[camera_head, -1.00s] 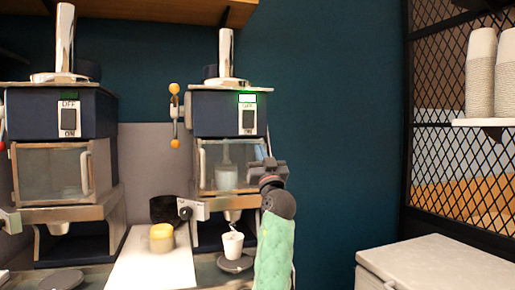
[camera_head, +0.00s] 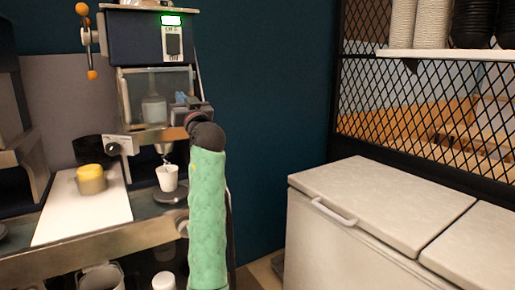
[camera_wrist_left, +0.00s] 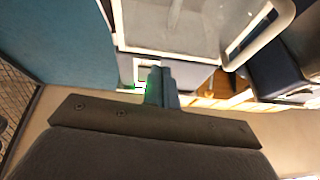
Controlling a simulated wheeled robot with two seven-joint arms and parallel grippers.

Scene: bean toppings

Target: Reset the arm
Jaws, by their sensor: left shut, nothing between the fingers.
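My left arm, in a green quilted sleeve, rises from the bottom of the head view. Its gripper (camera_head: 182,99) is in front of the right part of the dispensing machine (camera_head: 135,40). In the left wrist view, the narrow fingers (camera_wrist_left: 160,84) are together with nothing between them, below the clear chamber with its white handle (camera_wrist_left: 262,35). In the head view, a white cup (camera_head: 167,178) stands under the machine's spout, left of my arm. My right gripper is not in view.
A yellow-topped container (camera_head: 91,180) stands on a white board (camera_head: 85,216) at the left. A white chest with a handle (camera_head: 380,200) stands to the right, below a mesh rack (camera_head: 425,100) with stacked cups. Dark wall lies between machine and rack.

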